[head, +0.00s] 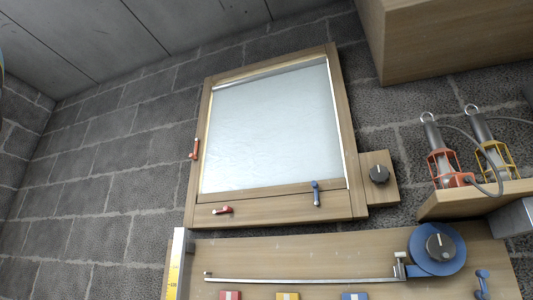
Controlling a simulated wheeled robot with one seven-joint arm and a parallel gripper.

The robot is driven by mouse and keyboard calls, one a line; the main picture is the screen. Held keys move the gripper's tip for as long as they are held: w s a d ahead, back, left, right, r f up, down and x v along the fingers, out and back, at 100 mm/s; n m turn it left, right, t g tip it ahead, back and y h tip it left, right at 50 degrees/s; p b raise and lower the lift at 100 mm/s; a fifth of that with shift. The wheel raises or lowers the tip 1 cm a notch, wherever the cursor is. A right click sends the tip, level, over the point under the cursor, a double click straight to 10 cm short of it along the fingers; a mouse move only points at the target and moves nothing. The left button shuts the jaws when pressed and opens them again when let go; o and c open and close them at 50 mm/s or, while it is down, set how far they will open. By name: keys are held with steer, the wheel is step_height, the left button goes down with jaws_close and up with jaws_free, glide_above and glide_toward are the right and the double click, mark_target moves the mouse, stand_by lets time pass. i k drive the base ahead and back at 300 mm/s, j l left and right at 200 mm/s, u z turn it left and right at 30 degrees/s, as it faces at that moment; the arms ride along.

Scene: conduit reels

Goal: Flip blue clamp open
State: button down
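The blue clamp (316,194) is a small lever on the lower rail of the wooden window frame (270,209), right of its middle. It stands about upright, its upper end overlapping the bottom edge of the pale pane (268,130). Another blue lever-like piece (482,284) is at the lower right of the wooden board below. My gripper is not in view.
Red clamps sit on the frame's left side (195,149) and lower rail (222,210). A dark knob (379,174) is right of the frame. A blue reel (437,250) and metal rod (300,281) are below. Caged lamps (441,165) stand on a right shelf (475,200).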

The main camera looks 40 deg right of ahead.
mark_target(314, 184)
steer(key=z, duration=1.85)
